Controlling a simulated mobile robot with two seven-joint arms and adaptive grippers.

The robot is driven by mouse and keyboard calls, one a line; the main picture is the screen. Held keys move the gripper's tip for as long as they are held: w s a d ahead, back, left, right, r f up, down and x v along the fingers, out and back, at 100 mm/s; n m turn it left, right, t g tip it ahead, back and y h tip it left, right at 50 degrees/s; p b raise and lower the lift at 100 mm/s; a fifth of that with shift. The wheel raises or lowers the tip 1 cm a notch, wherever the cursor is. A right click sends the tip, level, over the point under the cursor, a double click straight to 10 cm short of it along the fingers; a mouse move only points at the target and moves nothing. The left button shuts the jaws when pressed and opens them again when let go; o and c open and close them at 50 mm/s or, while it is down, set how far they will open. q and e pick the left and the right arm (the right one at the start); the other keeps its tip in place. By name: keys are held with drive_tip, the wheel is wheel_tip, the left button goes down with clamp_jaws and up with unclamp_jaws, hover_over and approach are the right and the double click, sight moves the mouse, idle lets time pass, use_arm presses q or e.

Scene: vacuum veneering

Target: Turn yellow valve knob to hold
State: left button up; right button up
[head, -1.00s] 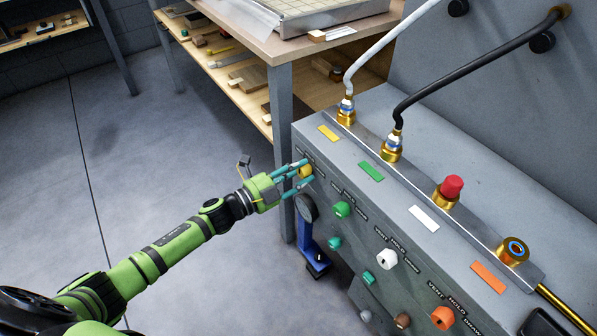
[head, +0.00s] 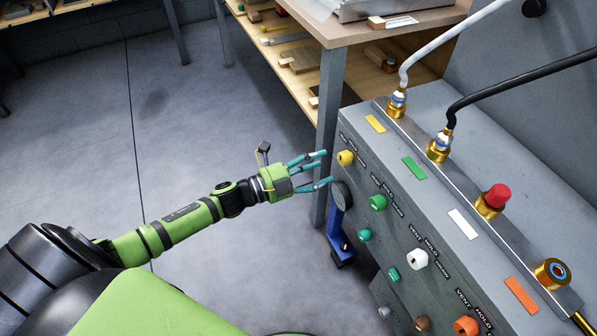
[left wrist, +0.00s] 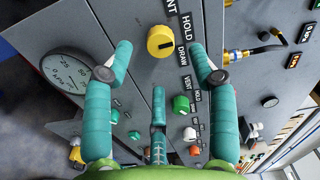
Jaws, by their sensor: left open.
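The yellow valve knob (head: 345,158) sits on the front face of the grey cabinet (head: 455,240), at its far left end. In the left wrist view the yellow knob (left wrist: 161,41) shows a dark line on its rim toward the HOLD label (left wrist: 187,26). VENT is partly cut off above it and DRAW is below. My left gripper (head: 326,166) is open, its teal fingers pointing at the knob with a gap between. In the left wrist view the fingers (left wrist: 166,62) spread either side of the knob, not touching it. My right gripper is not in view.
Green (head: 378,202), white (head: 417,259) and orange (head: 466,326) knobs follow along the panel. A round gauge (left wrist: 70,76) is beside the yellow knob. A wooden bench (head: 400,27) stands behind the cabinet. Hoses rise from the cabinet top. Open floor lies left.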

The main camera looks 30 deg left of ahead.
use_arm(q)
drive_tip(key=v, duration=0.6)
drive_tip(key=shift+a, duration=0.1)
idle(0.3)
